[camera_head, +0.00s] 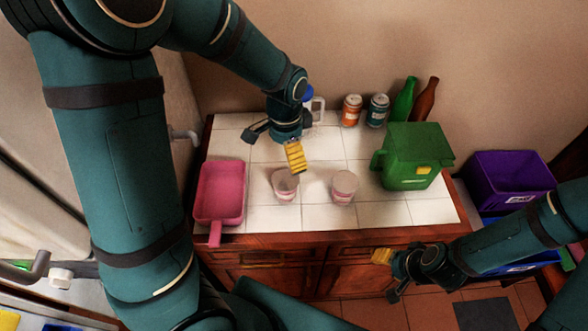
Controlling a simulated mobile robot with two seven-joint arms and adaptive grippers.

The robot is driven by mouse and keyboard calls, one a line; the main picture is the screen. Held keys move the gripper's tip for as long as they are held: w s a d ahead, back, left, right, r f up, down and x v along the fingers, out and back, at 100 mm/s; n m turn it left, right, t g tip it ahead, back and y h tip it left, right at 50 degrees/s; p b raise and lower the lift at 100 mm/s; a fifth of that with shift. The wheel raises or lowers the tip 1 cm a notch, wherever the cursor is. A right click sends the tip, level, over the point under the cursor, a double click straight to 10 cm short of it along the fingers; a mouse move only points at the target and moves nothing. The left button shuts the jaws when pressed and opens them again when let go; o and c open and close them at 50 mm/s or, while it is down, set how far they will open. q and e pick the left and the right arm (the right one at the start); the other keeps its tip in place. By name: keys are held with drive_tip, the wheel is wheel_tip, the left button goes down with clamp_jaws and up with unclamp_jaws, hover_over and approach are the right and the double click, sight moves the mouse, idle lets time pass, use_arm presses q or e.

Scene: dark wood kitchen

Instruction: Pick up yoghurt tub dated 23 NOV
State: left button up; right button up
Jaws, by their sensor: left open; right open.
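Two small pale yoghurt tubs with pinkish contents or print stand side by side near the front of the white-tiled counter (270,218). One is the left tub (285,188), the other the right tub (344,188). Their dates are too small to read, so I cannot tell which is dated 23 NOV. My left gripper (273,151) is open above the counter, behind the left tub in the picture, with a yellow finger pad close to that tub; it looks empty. My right gripper (385,276) is open and empty in front of the counter's front edge.
A pink tray with a handle (212,208) lies at the left. A green lidded container (409,170) stands at the right. A purple crate (507,180) is beyond the counter.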

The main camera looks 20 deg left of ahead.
sight(286, 179)
use_arm(q)
wheel_tip(286, 179, down, 7)
drive_tip(key=shift+s+f+b, duration=0.1)
drive_tip(key=shift+b, duration=0.35)
drive_tip(key=shift+s+a+f, duration=0.1)
drive_tip(key=shift+f, duration=1.45)
drive_tip(key=shift+s+a+f, duration=0.1)
drive_tip(key=shift+f, duration=1.4)
drive_tip(key=c, duration=1.2)
drive_tip(key=shift+o, duration=0.2)
